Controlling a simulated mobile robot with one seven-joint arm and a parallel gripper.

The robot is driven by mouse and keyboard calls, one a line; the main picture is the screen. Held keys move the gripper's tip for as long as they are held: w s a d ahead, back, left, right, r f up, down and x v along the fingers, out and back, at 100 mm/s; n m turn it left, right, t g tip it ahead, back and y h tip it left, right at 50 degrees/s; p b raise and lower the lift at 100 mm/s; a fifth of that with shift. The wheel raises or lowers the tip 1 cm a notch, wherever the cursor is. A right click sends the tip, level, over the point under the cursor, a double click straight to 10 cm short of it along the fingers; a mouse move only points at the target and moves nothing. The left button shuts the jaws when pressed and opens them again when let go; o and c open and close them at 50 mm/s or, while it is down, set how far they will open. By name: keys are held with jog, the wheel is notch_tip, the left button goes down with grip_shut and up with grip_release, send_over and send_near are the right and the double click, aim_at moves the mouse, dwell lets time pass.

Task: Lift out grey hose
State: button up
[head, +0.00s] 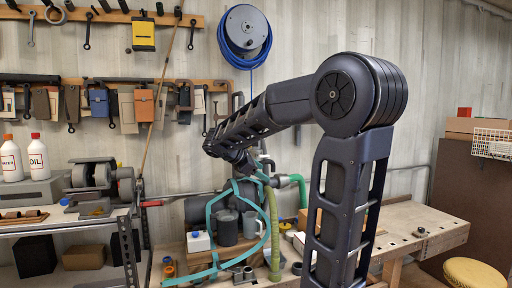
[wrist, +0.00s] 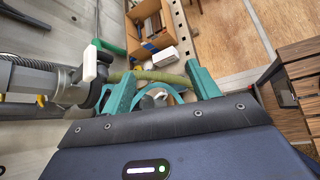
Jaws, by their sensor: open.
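My gripper (wrist: 160,68) shows in the wrist view with two teal fingers spread apart. It is open, and I see nothing clamped in it. An olive-green ribbed hose (wrist: 162,78) crosses the gap between the fingers; I cannot tell whether it touches them. In the head view the olive hose (head: 272,235) hangs down beside teal bands under my wrist. A grey pipe-like part (wrist: 33,82) with a dark round collar lies left of the gripper in the wrist view. My arm and the teal bands hide part of this area in the head view.
A bright green hose (head: 298,186) curves behind the olive one. A cardboard box (wrist: 145,30) with contents lies beyond the fingers. The wooden bench (head: 440,229) has free room at right. A bench grinder (head: 100,175) stands at left.

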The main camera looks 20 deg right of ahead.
jog(key=w+a+r+n+t+h, duration=0.3)
jog(key=w+r+n+t+h, duration=0.35)
jog(key=w, duration=0.65)
jog(key=shift+n+g+y, duration=0.55)
jog(key=shift+n, duration=0.1)
jog(key=x, duration=0.3)
jog(key=r+x, duration=0.1)
jog(key=x, duration=0.6)
jog(key=shift+w+r, duration=0.15)
jog(key=shift+r, duration=0.1)
jog(key=c, duration=1.2)
